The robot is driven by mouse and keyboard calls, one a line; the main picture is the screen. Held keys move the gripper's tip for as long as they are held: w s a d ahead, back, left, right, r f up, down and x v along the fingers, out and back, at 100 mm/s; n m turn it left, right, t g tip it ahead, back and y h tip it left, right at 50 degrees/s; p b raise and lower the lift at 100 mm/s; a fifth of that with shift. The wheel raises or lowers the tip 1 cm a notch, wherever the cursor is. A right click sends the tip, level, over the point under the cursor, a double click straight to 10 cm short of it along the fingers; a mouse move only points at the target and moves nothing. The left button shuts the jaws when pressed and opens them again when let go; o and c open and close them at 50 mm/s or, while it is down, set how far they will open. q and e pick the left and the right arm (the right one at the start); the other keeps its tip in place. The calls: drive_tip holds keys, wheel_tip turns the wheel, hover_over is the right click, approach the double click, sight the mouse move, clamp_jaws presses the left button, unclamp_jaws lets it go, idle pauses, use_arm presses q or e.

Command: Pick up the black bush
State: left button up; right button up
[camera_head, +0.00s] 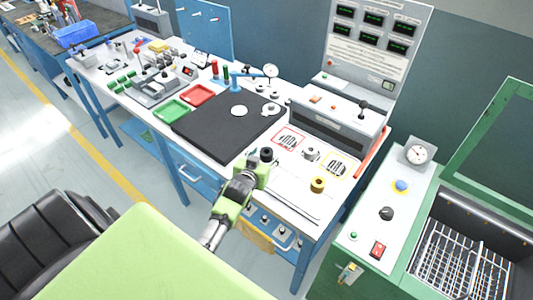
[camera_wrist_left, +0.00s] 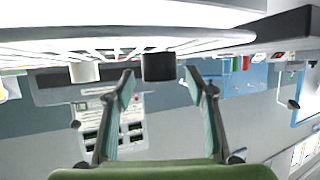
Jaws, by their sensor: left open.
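The black bush (camera_head: 267,153) is a short dark cylinder standing on the white bench top, just past my left gripper (camera_head: 262,166). In the left wrist view, which looks upside down, the black bush (camera_wrist_left: 158,66) appears between the tips of my left gripper (camera_wrist_left: 159,76). The fingers are spread, with a gap on each side of the bush in the picture. I cannot tell whether the tips reach around it or stop short. My right gripper is not in view.
A yellow bush (camera_head: 318,185) and a pale metal bush (camera_head: 311,154) stand to the right. A black mat (camera_head: 225,127) lies to the left, with red (camera_head: 197,95) and green (camera_head: 171,111) trays beyond. A control box (camera_head: 335,120) rises behind.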

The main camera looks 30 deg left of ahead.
use_arm(q)
drive_tip(key=shift+x, duration=1.2)
drive_tip(key=c, duration=1.4)
drive_tip(key=shift+r, duration=0.15)
